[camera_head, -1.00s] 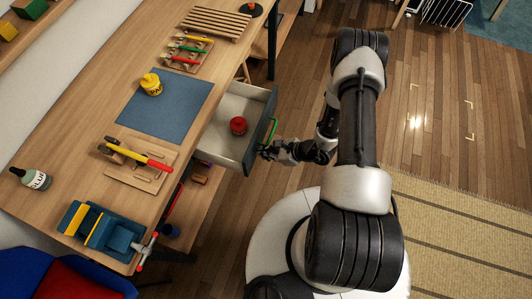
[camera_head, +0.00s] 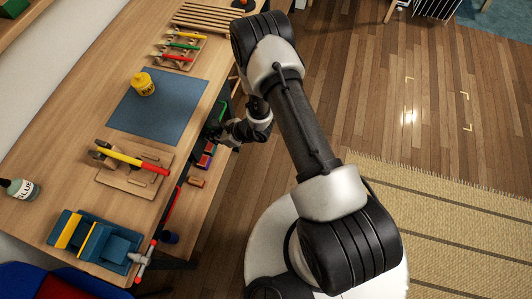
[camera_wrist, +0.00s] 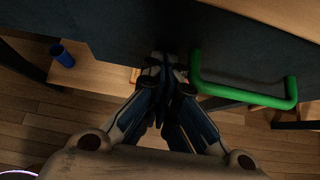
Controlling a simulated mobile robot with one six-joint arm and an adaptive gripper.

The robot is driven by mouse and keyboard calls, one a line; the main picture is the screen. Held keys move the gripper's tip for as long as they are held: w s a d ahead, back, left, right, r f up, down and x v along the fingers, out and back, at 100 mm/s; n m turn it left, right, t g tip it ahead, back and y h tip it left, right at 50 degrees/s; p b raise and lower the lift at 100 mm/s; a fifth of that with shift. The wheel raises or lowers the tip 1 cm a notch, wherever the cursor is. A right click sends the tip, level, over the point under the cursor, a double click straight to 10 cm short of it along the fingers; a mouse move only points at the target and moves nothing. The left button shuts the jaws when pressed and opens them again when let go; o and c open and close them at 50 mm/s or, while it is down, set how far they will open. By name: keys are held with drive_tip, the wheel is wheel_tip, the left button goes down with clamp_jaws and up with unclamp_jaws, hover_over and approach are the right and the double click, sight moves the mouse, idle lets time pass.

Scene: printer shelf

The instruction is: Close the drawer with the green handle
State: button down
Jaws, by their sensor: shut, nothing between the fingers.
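The green handle (camera_wrist: 243,93) shows in the wrist view on the dark drawer front (camera_wrist: 125,30), to the right of my gripper (camera_wrist: 163,65). My gripper is shut and empty, with its fingertips at the drawer front beside the handle. I cannot tell whether they touch it. In the head view my gripper (camera_head: 217,132) is at the workbench's right edge, and a bit of the green handle (camera_head: 222,110) shows just above it. The drawer's inside is not visible; the front lies close to the bench edge. I cannot tell whether it is fully flush.
The workbench (camera_head: 75,140) holds a blue mat (camera_head: 165,110), a yellow container (camera_head: 142,84), a hammer on a wooden rack (camera_head: 132,160), a blue vise (camera_head: 95,240) and a glue bottle (camera_head: 20,189).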

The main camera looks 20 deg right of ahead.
drive_tip(key=shift+w+a+b, duration=0.35)
drive_tip(key=shift+w+a, duration=0.6)
drive_tip(key=shift+a, duration=0.25)
drive_tip(key=shift+r, duration=0.1)
drive_tip(key=shift+w, duration=0.1)
